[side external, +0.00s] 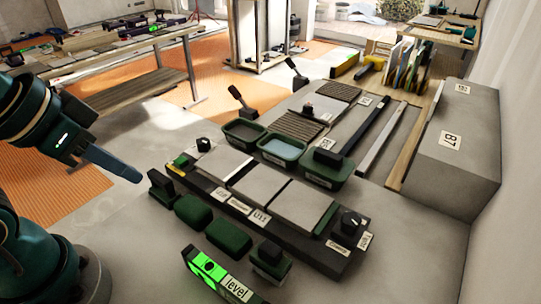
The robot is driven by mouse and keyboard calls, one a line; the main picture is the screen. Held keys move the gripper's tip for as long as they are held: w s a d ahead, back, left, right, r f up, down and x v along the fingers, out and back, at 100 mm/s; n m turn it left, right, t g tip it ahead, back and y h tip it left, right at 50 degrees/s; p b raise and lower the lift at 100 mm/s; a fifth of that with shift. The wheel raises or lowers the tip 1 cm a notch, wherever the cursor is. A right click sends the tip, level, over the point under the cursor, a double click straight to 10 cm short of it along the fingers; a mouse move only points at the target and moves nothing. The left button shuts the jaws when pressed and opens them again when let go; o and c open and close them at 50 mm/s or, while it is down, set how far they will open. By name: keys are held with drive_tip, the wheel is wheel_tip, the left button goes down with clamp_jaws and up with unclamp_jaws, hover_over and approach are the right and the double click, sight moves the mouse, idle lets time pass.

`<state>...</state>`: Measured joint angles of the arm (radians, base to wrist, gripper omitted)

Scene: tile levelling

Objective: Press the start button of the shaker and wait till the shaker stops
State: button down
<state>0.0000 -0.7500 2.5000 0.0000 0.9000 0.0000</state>
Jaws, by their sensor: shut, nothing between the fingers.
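My gripper (136,177) is at the left, shut and empty. It is raised in the air, left of the work and apart from it. A long dark base (300,236) carries pale square tiles (303,203) in a row. A black knob-like part (351,219) with a white mark sits at its right end, and another dark knob (203,145) is at its left end. This base may be the shaker, but its small labels are too blurred to be sure. I cannot make out a start button or whether anything is running.
A bright green level (208,268) lies in front, beside green blocks (228,235) and a black-handled tool (160,185). Green tubs (283,148) stand behind the base. A large grey block (455,150) bounds the right.

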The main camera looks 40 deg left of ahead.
drive_tip(key=shift+s, duration=0.1)
idle(0.3)
drive_tip(key=d+r+n+h, duration=0.1)
drive_tip(key=d, duration=0.1)
drive_tip(key=n+h, duration=0.6)
drive_tip(key=n, duration=0.9)
hover_over(175, 159)
wheel_tip(175, 159, down, 2)
drive_tip(key=shift+f, duration=0.1)
drive_tip(key=shift+f, duration=4.4)
